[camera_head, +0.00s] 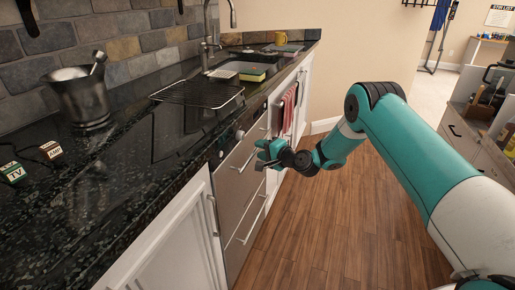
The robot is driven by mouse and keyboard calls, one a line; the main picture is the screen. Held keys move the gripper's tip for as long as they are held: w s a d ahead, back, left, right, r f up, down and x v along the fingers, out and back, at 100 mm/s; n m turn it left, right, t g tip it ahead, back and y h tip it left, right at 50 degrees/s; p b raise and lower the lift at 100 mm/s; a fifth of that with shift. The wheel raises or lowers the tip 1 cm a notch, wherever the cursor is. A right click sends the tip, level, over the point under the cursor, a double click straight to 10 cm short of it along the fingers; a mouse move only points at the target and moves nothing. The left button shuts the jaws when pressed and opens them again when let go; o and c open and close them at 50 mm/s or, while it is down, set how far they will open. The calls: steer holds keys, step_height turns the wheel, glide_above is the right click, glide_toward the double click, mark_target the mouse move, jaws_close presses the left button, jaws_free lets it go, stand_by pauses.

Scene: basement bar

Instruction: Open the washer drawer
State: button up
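The washer (232,196) is a grey-fronted unit under the dark counter, with two drawer fronts one above the other. The upper drawer front (234,176) has a bar handle and looks shut. The lower drawer front (241,243) also has a slanting bar handle and looks shut. My gripper (261,155) is at the upper drawer's front, close to the right part of its handle. The gripper hides that part of the handle. I cannot tell whether the fingers touch the handle or how far apart they are.
The stone counter (130,160) runs along the left, with a drying rack (198,94) and a metal bucket (83,97) on it. A striped towel (288,108) hangs beyond the washer. The wooden floor (340,220) before the washer is clear. Another cabinet (462,138) stands at right.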

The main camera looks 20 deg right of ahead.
steer(key=shift+x, duration=1.2)
jaws_close()
steer(key=shift+s+f, duration=0.1)
steer(key=shift+f, duration=0.05)
